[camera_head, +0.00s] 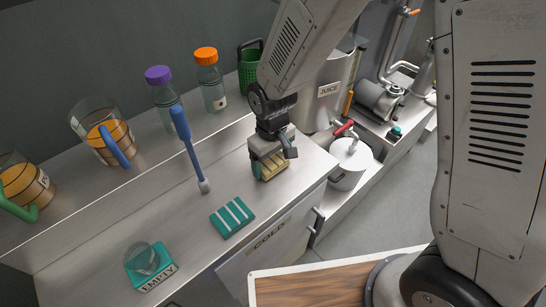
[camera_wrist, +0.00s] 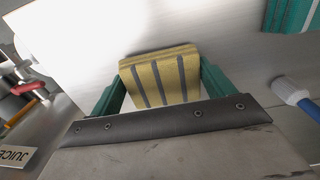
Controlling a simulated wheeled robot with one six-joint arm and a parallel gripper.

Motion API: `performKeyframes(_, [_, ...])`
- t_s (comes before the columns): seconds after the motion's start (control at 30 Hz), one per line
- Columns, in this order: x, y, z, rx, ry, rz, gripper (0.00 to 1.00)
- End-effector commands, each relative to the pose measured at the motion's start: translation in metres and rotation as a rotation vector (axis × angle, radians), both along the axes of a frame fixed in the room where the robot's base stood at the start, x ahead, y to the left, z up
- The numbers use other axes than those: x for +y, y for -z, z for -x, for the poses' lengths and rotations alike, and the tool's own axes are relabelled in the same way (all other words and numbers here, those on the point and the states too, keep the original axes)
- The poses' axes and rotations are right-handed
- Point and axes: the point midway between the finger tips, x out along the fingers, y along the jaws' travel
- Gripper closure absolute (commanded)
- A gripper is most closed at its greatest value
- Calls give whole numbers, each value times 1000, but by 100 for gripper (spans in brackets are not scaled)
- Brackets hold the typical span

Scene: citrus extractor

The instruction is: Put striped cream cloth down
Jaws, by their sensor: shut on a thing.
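The striped cream cloth (camera_wrist: 161,76) is a folded, yellowish block with dark stripes. My gripper (camera_wrist: 161,88) is shut on it, with a green finger on each side in the wrist view. In the head view, my gripper (camera_head: 269,166) points down over the steel counter (camera_head: 200,240), near its right front edge. The cloth (camera_head: 272,168) shows between the fingers there. I cannot tell whether its underside touches the counter.
A teal striped cloth (camera_head: 232,217) lies left of my gripper. A blue-handled brush (camera_head: 191,150) stands behind it. A glass on a teal "EMPTY" mat (camera_head: 150,268) is at the front left. Pitchers and bottles stand behind.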

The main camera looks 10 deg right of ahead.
Motion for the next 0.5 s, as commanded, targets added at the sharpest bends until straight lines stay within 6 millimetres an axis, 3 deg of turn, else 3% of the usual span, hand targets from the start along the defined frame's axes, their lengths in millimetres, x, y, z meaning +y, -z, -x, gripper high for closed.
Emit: performKeyframes(0.5, [0, 12, 0, 0, 0, 0, 52])
